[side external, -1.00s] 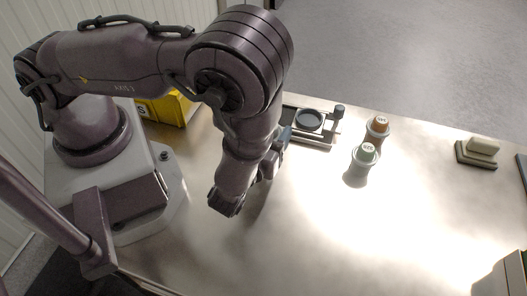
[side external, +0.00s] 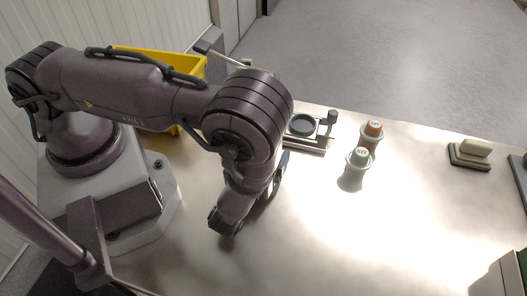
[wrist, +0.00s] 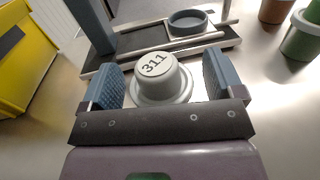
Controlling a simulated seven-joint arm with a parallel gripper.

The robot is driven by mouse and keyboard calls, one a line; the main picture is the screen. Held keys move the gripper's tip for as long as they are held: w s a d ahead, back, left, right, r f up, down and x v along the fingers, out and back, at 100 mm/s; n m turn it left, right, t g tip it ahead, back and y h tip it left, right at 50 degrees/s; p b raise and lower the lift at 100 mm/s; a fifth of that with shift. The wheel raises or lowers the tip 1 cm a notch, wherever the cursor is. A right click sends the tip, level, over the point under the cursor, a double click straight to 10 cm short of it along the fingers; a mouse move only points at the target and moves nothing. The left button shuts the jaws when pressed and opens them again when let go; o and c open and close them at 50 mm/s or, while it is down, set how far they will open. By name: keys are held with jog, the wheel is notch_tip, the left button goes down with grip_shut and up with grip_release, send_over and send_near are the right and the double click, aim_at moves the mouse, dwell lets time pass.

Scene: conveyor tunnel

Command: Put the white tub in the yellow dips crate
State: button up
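The white tub (wrist: 157,77), marked 311 on its top, stands upright between the two blue finger pads of my gripper (wrist: 160,85) in the wrist view. The fingers are open, with a small gap at the right and little or none visible at the left. In the side view my gripper (side external: 262,205) is low over the metal table and the tub is hidden behind it. The yellow crate (side external: 188,65) stands behind my arm, partly covered by it. It also shows at the left edge of the wrist view (wrist: 22,60).
A dark fixture with a round dish (side external: 303,124) stands just beyond my gripper. A green tub (side external: 357,170) and a brown tub (side external: 371,135) stand to its right. A pale block on a base (side external: 471,152) is farther right. The front middle of the table is clear.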

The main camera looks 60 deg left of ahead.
jog(key=shift+r, duration=0.15)
jog(key=v, duration=1.2)
jog(key=a+r+n+g+h, duration=0.3)
jog(key=a+r+n, duration=0.1)
jog(key=r+n, duration=0.5)
jog(key=a+r+n+g+h, duration=0.3)
jog(key=r+n, duration=0.6)
jog(key=r, duration=0.3)
jog(key=a+r+n+g+h, duration=0.3)
jog(key=a+r+n, duration=0.3)
jog(key=r+n, duration=0.4)
jog(key=shift+s+r+h, duration=0.25)
jog(key=shift+s+h, duration=0.1)
jog(key=shift+h, duration=0.45)
jog(key=shift+o, duration=0.4)
jog(key=shift+s+a+r, duration=0.1)
jog(key=shift+r, duration=0.25)
